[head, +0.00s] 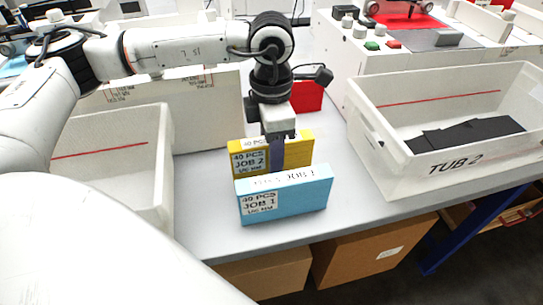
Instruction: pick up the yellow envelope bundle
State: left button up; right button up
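The yellow envelope bundle (299,154), labelled "40 PCS JOB 2", stands upright on the grey table, between a blue bundle in front and a red one behind. My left gripper (277,150) points down over its top. One dark finger lies in front of the yellow bundle's near face; the other finger is hidden behind. I cannot tell whether the fingers press on the bundle. The blue bundle (288,199), labelled "JOB 1", partly hides the yellow one's lower part. My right gripper is not in view.
The red bundle (308,97) stands behind my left gripper. A white tub (395,175) marked "TUB 2", with dark sheets inside, stands to the right. Another white tub (160,187) is at left. Table space is clear between the bundles and TUB 2. Cardboard boxes (365,250) sit below.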

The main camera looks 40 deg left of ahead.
pick_arm(q)
jog(key=shift+r, duration=0.1)
grip_shut()
